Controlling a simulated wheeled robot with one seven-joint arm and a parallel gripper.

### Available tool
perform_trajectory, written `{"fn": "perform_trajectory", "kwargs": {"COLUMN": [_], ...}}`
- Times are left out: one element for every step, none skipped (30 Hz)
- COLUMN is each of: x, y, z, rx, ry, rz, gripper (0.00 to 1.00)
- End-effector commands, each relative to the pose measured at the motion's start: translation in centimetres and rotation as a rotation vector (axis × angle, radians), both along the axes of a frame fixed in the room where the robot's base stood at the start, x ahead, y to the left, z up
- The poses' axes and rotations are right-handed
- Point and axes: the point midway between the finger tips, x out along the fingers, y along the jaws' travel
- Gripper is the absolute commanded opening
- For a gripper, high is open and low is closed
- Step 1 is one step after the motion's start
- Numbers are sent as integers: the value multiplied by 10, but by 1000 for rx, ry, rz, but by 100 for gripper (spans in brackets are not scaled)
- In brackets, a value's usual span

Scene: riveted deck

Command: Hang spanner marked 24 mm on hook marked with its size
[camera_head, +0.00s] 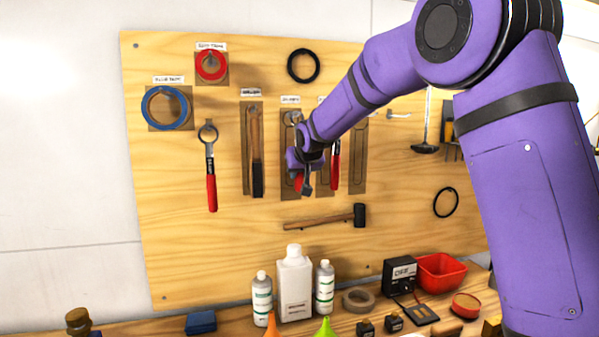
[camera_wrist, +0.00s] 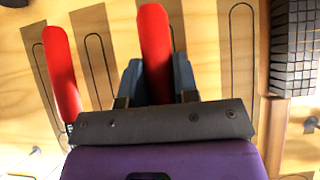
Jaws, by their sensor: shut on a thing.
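My gripper (camera_head: 306,188) is shut on the red handle of a spanner (camera_head: 299,182), in front of an outlined brown strip on the pegboard. In the wrist view the fingers (camera_wrist: 158,82) close on both sides of this red handle (camera_wrist: 155,40). A silver ring end (camera_head: 292,118) shows under the small label (camera_head: 290,99) above the strip; my arm partly covers this area. I cannot tell whether the ring is on the hook, nor read the size. A second red-handled tool (camera_head: 336,160) hangs just right, also in the wrist view (camera_wrist: 62,75).
Another red-handled spanner (camera_head: 210,165) hangs at left on bare board. A brush (camera_head: 256,150) hangs left of my gripper. A mallet (camera_head: 325,218) is mounted below. Bottles (camera_head: 294,285) and a red bin (camera_head: 440,272) stand on the bench.

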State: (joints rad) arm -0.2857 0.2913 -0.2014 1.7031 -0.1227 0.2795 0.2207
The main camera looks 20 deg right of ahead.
Motion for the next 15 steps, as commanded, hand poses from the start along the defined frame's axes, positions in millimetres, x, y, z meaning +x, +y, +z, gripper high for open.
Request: {"fn": "perform_trajectory", "kwargs": {"x": [0, 0, 0, 0, 0, 0, 0, 0, 0, 0, 0, 0, 0, 0, 0], "y": [0, 0, 0, 0, 0, 0, 0, 0, 0, 0, 0, 0, 0, 0, 0], "z": [1, 0, 0, 0, 0, 0, 0, 0, 0, 0, 0, 0, 0, 0, 0], "rx": [0, 0, 0, 0, 0, 0, 0, 0, 0, 0, 0, 0, 0, 0, 0], "ry": [-1, -1, -1, -1, -1, -1, -1, -1, -1, -1, -1, -1, 0, 0, 1], "rz": [0, 0, 0, 0, 0, 0, 0, 0, 0, 0, 0, 0, 0, 0, 0], "gripper": [2, 2, 2, 2, 2, 37, 44, 51, 58, 58, 58, 58, 58, 58, 58]}}
